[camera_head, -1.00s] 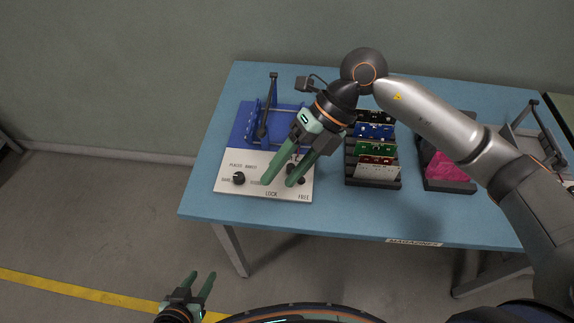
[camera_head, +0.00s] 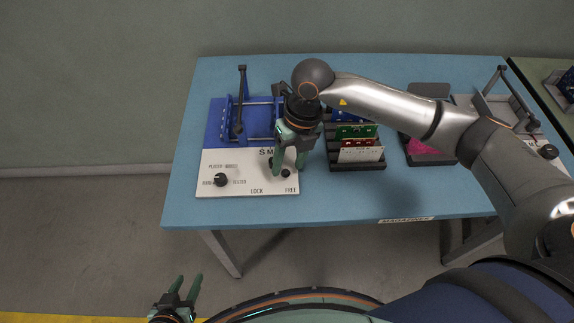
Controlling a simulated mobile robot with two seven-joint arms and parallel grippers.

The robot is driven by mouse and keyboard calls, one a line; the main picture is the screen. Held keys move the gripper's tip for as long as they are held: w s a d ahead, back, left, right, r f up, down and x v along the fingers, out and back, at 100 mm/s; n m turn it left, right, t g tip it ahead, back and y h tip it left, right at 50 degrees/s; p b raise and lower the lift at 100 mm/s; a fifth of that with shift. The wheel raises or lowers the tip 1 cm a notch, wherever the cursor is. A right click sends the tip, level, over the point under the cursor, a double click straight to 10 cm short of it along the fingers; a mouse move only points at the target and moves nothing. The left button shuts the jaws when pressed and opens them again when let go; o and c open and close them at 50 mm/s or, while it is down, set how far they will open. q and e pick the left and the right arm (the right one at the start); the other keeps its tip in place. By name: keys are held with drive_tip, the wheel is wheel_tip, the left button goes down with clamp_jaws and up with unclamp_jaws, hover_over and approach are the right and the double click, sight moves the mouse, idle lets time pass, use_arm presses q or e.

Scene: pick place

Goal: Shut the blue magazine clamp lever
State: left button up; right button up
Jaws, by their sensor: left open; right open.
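The blue magazine fixture (camera_head: 217,125) stands at the left of the table, with a dark lever (camera_head: 242,98) standing upright on it. A white panel (camera_head: 235,187) in front carries the printed words LOCK and FREE. A small dark knob (camera_head: 286,173) shows near FREE, partly between my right gripper's fingers. My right gripper (camera_head: 288,169) is open and points down over the right part of the panel, hiding the fixture's right side. I cannot tell whether its fingers touch the knob. My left gripper (camera_head: 187,280) is open and empty, low in front of the table.
Another dark knob (camera_head: 221,180) sits on the panel's left. A black rack (camera_head: 358,166) with several circuit boards stands right of the panel. Beyond it are a dark tray with a pink piece (camera_head: 424,146) and a grey fixture (camera_head: 497,107) with a raised lever. The table's front strip is clear.

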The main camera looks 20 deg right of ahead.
drive_tip(key=shift+a+f, duration=0.2)
drive_tip(key=shift+f, duration=0.75)
clamp_jaws()
